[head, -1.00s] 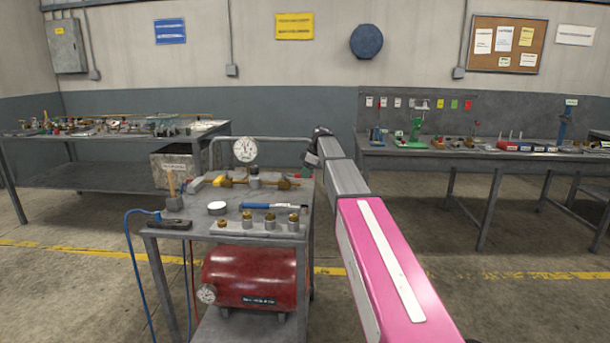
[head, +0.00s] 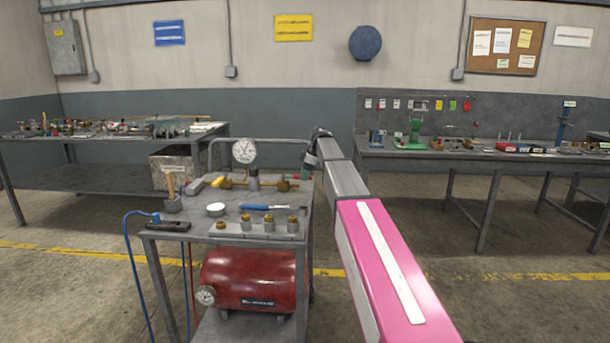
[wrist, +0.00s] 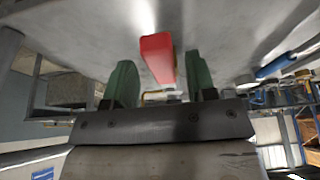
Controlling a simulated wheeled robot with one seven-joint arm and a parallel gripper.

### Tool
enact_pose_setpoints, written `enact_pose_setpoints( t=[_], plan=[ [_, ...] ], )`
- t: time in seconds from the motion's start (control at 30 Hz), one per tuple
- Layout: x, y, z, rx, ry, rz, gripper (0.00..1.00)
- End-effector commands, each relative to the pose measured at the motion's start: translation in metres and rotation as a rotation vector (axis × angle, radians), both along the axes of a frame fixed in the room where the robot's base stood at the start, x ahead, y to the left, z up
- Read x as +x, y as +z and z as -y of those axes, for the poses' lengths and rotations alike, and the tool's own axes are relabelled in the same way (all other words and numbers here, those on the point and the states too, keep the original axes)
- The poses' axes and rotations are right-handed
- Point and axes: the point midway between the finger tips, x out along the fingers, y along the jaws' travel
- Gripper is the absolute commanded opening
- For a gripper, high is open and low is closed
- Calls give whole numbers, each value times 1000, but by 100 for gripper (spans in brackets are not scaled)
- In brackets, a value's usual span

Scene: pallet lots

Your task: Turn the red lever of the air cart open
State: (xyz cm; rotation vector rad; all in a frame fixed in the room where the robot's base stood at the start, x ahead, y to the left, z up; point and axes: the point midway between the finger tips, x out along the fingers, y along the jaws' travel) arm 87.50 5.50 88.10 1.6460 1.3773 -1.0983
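The air cart (head: 232,232) stands ahead of me, with a round gauge (head: 245,151), a brass valve fitting (head: 232,184) on its top and a red tank (head: 248,278) below. The red lever (wrist: 158,58) shows close up in the wrist view, as a red bar. My gripper (wrist: 161,82) is open, with one green finger on each side of the lever and a small gap showing on both sides.
The cart top holds a hammer (head: 172,194), a blue pen-like tool (head: 262,207), a white disc (head: 215,209) and a block of brass fittings (head: 256,229). A blue hose (head: 130,262) hangs at its left. Benches stand left (head: 100,176) and right (head: 440,158).

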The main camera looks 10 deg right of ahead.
Motion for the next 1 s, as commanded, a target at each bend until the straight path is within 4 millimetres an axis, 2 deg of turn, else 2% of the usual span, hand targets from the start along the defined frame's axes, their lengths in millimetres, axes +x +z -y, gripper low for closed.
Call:
enact_pose_setpoints(
  t=[0.17, 0.63, 0.8, 1.0],
  plan=[
    [-1, 11, 4, 0, -1, 0, 51],
    [-5, 86, 35, 1, 0, 2, 51],
    [-7, 97, 40, 0, 1, 0, 51],
    [-7, 100, 41, 0, 0, 0, 51]
  ],
)
